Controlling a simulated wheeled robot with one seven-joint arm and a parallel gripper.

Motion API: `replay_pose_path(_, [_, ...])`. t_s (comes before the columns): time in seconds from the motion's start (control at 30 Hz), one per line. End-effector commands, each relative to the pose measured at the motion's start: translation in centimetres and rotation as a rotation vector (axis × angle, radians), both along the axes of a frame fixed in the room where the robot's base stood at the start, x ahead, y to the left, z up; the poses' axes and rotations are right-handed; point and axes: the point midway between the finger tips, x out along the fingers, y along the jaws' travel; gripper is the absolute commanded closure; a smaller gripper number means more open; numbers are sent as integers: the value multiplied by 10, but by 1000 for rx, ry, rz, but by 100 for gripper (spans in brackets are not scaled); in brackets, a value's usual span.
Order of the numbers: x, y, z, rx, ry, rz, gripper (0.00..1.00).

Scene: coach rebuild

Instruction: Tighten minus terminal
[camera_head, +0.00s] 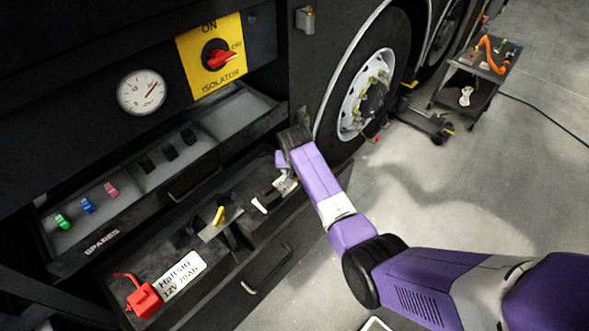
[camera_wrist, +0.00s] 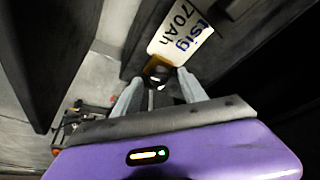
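The drawer (camera_head: 215,275) holds a battery with a white label (camera_head: 180,275) reading 12V 70Ah. The label also shows in the wrist view (camera_wrist: 180,32). A red terminal cover (camera_head: 145,300) sits at the battery's left end. My gripper (camera_head: 272,195) is low over the drawer's right part. In the wrist view its two grey fingers (camera_wrist: 160,97) are spread, with a dark part between and beyond them. I cannot tell whether they touch it. A yellow-topped piece (camera_head: 219,215) stands between gripper and label; it seems to show beyond the fingertips (camera_wrist: 157,67). The minus terminal cannot be made out clearly.
Above is an open spares tray (camera_head: 160,185) with green, blue and pink fuses at left and black pieces. A gauge (camera_head: 142,92) and a red isolator switch (camera_head: 219,56) are on the panel.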

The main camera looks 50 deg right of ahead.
Motion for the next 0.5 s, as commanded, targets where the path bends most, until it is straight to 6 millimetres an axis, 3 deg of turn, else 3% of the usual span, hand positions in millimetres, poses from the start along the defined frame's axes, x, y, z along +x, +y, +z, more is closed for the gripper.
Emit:
replay_pose_path(0.27, [-1,0,2,0,2,1,50])
replay_pose_path(0.5, [-8,7,26,-2,-1,1,50])
